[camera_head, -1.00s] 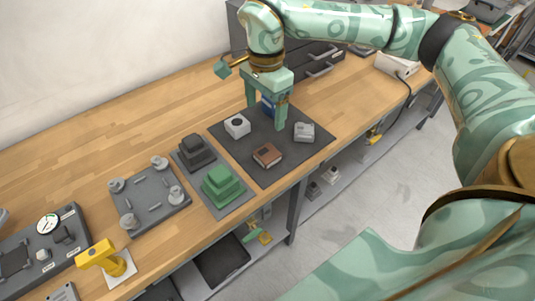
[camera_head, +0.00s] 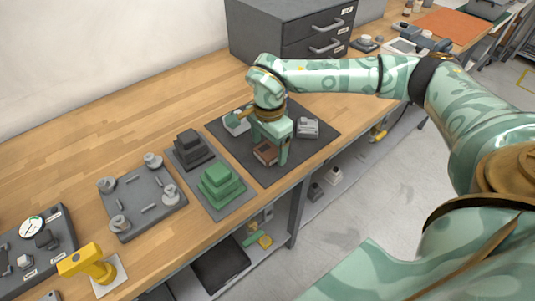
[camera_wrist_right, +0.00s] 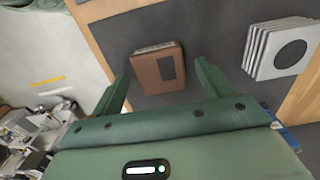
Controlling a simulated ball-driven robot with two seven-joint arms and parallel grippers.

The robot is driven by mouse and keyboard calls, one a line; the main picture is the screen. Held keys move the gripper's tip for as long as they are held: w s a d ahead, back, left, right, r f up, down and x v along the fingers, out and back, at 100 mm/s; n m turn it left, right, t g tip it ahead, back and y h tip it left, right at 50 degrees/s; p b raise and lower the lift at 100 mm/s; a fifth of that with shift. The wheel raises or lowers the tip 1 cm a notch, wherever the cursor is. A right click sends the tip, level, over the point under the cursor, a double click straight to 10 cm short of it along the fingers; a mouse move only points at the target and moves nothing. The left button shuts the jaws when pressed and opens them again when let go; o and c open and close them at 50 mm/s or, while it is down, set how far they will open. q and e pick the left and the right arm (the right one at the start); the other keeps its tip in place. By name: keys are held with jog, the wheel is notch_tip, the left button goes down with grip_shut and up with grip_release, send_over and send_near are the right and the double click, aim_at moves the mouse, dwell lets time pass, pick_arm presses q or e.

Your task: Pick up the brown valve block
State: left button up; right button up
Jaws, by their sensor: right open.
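The brown valve block (camera_head: 264,155) lies on the dark mat (camera_head: 250,174) and is partly hidden by my right gripper (camera_head: 269,150). My right gripper is open and just above the block, with a finger to either side of it. In the right wrist view the block (camera_wrist_right: 158,68) shows a dark rectangle on its top and lies just ahead of and between the fingertips (camera_wrist_right: 161,76). I cannot tell whether a finger touches it. My left gripper is not in view.
A grey block (camera_head: 307,128) sits right of the gripper on the mat, and a light block (camera_head: 235,124) behind left. A green stepped block (camera_head: 220,185) and dark block (camera_head: 193,150) stand left. A drawer cabinet (camera_head: 290,30) stands behind. The mat lies near the table's front edge.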

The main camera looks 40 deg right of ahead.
jog(key=shift+f, duration=0.55)
jog(key=shift+r, duration=0.15)
jog(key=c, duration=1.2)
